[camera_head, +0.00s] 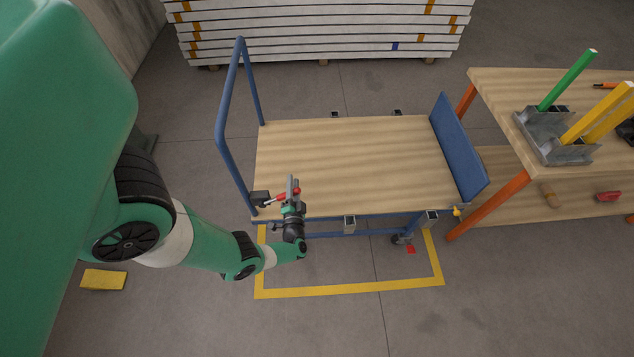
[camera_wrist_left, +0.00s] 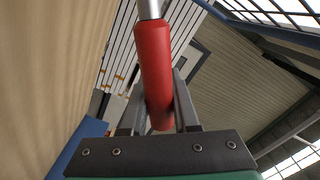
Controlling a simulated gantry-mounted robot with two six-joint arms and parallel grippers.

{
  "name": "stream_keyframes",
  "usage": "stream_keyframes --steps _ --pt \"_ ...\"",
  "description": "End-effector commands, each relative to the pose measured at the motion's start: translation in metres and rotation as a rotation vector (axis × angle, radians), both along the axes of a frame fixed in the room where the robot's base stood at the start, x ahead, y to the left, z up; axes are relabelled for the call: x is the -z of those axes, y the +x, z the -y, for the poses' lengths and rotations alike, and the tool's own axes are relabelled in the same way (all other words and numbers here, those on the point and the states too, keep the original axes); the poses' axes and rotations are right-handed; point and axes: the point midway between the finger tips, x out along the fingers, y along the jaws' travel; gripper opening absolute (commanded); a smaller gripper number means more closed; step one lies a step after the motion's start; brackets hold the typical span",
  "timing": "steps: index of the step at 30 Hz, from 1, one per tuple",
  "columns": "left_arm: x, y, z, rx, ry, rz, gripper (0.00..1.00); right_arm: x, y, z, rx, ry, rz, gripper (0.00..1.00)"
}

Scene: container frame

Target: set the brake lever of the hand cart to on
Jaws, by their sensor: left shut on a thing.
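The hand cart (camera_head: 345,150) has a flat wooden deck, a blue push handle (camera_head: 222,125) at its left end and a blue end board (camera_head: 458,147) at its right. The brake lever (camera_head: 285,194), with a red grip and a metal rod, sits at the cart's near left corner by a dark bracket (camera_head: 260,198). In the left wrist view the red grip (camera_wrist_left: 154,65) stands between the fingers. My left gripper (camera_head: 291,188) is shut on this grip; it also shows in the left wrist view (camera_wrist_left: 160,112). My right gripper is not in view.
A workbench (camera_head: 490,90) with orange legs stands to the right, carrying a metal holder (camera_head: 550,150) with green and yellow bars. Stacked white panels (camera_head: 320,30) lie behind the cart. A yellow block (camera_head: 103,279) lies on the floor at left. Yellow tape (camera_head: 350,290) marks the floor.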

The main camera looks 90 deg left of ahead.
Motion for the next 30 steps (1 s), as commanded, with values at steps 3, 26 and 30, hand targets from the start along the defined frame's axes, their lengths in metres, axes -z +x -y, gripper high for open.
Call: stream_keyframes --steps 3,26,30 --pt "0.001 -0.001 0.000 -0.003 -0.002 0.001 0.45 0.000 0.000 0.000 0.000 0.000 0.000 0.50" --pt "-0.001 0.002 0.051 0.011 -0.002 0.000 0.59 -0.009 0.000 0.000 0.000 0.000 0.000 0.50" --pt "0.000 0.002 0.077 0.009 -0.001 0.001 0.59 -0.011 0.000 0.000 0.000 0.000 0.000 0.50"
